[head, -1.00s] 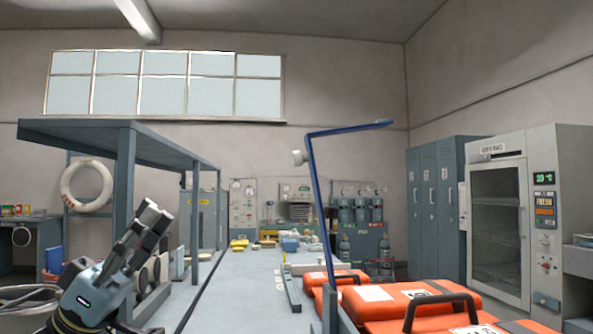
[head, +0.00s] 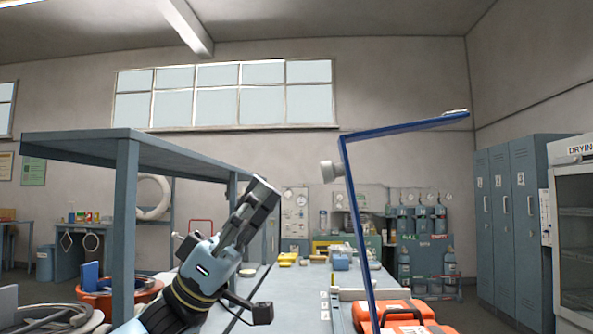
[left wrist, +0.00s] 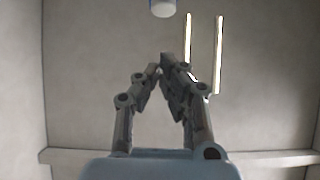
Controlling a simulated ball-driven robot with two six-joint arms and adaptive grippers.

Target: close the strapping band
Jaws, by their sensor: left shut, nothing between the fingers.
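My left gripper (head: 262,188) is raised above the bench in the head view, pointing up and to the right. Its fingers are shut with nothing between them; in the left wrist view its fingertips (left wrist: 162,66) meet in front of a bare ceiling and wall. I cannot make out a strapping band in either view. Orange cases (head: 408,328) with dark handles lie at the lower right of the head view, well apart from the gripper. My right gripper is not in view.
A long grey bench (head: 290,285) runs away from me, with yellow items (head: 287,259) and a blue box (head: 341,262) at its far end. A blue angled post (head: 361,225) rises beside the cases. A grey shelf frame (head: 124,215) stands left. Lockers (head: 512,220) stand right.

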